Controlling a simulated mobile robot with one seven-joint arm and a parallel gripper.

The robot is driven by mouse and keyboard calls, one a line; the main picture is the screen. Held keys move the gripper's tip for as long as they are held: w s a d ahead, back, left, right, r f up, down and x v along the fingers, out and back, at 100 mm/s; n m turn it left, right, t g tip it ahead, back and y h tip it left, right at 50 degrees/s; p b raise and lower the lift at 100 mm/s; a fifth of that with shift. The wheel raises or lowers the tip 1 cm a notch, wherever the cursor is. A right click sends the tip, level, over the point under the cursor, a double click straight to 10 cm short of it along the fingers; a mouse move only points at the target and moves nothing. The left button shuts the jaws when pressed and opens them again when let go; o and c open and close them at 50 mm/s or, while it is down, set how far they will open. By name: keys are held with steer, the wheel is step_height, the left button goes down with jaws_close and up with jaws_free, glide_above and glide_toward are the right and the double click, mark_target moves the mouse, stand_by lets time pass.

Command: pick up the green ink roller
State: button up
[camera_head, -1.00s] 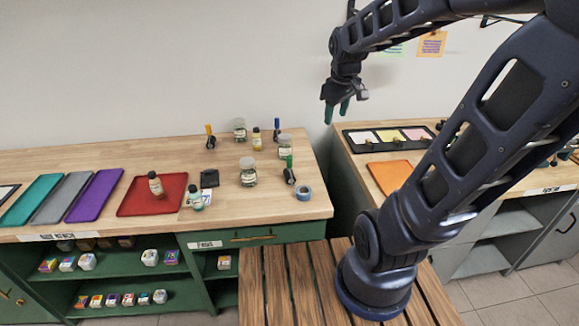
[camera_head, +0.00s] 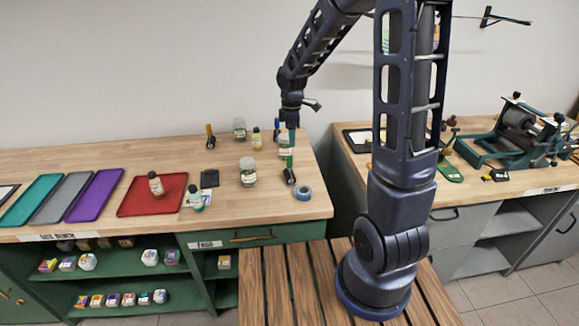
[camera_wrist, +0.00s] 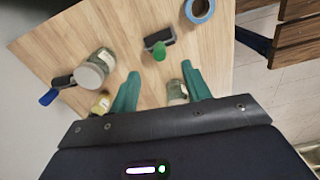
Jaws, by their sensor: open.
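The green ink roller stands on the wooden bench near its right end, with a green handle upright over a black roller part (camera_head: 289,176). In the wrist view its green handle (camera_wrist: 160,52) points toward the camera, just beyond and between my fingertips. My gripper (camera_head: 290,140) hangs above and slightly behind the roller in the head view. In the wrist view its two teal fingers (camera_wrist: 160,78) are spread apart with nothing held. The fingertips and roller handle overlap closely in the head view, so the gap is hard to judge.
Blue tape (camera_head: 304,193) lies right of the roller. A labelled jar (camera_head: 248,172) stands left. Another jar (camera_wrist: 177,92) shows close to my right finger. A blue-handled roller (camera_wrist: 49,96) and yellow-lidded bottle (camera_head: 256,139) stand behind.

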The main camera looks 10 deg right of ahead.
mark_target(289, 156)
step_height(289, 156, down, 6)
steer(key=shift+a+r, duration=0.1)
steer(key=shift+w+a+f, duration=0.1)
steer(key=shift+a+f, duration=0.05)
steer(key=shift+f, duration=1.2)
steer(key=shift+w+a+f, duration=0.1)
steer(key=shift+a+f, duration=0.05)
steer(key=shift+f, duration=1.15)
jaws_close()
steer(key=shift+r, duration=0.1)
